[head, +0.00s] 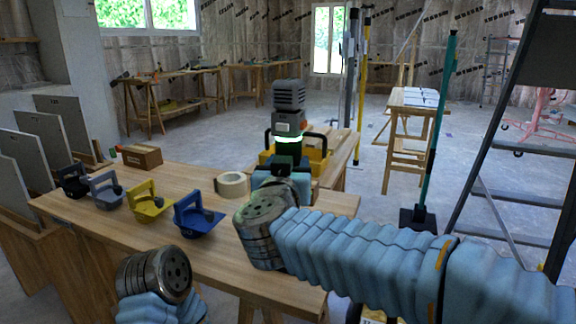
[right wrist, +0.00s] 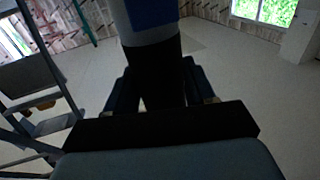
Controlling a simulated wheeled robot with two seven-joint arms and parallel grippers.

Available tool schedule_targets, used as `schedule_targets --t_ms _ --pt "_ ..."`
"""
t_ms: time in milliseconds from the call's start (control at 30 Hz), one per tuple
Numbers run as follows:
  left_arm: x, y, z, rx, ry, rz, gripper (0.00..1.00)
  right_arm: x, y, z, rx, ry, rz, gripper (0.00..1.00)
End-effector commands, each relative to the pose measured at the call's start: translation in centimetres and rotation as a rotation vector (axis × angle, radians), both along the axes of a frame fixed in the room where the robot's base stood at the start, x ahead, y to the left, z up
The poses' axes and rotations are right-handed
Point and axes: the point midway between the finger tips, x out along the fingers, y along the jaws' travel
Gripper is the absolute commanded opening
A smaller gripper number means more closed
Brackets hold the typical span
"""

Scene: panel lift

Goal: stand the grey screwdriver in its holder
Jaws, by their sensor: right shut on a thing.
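My right gripper (head: 284,167) reaches out over the far right end of the workbench. In the right wrist view its dark jaws (right wrist: 160,97) are shut on a dark upright body with a grey band and a blue patch above. I take this as the grey screwdriver (head: 288,108), upright in the head view, with a ribbed grey top and a glowing green ring low down. Its lower end is hidden. A grey holder (head: 107,188) stands on the bench at the left, well apart from it. My left gripper is out of view; only a metal joint of that arm shows.
Black (head: 74,181), yellow (head: 149,203) and blue (head: 196,217) holders flank the grey one. A tape roll (head: 232,185) and a wooden box (head: 141,156) lie behind. A yellow toolbox (head: 317,160) sits beyond my right gripper. A ladder (head: 487,150) stands at right.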

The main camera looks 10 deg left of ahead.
Motion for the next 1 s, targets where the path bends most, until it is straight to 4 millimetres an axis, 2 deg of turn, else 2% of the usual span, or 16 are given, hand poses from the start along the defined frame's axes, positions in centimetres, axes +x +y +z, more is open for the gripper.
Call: schedule_targets --t_ms 100,133,300,500,600,633,1000 --pt "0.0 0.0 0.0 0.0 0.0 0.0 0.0 -0.01 -0.02 0.04 0.0 -0.001 -0.001 0.0" --pt "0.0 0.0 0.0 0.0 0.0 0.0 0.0 -0.01 -0.03 0.04 0.0 -0.001 -0.001 0.58" --pt "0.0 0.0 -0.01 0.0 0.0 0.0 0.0 0.0 -0.02 -0.01 0.0 0.0 -0.001 0.84" --pt "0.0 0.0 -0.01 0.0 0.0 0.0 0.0 0.0 -0.01 -0.04 0.0 0.001 0.0 0.84" --pt "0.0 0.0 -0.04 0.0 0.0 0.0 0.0 0.03 0.02 -0.29 -0.002 0.005 0.0 0.99" --pt "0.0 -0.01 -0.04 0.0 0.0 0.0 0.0 0.03 0.01 -0.27 -0.002 0.004 0.0 1.0" --pt "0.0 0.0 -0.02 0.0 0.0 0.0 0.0 0.01 0.0 -0.12 -0.001 0.002 0.0 1.0"
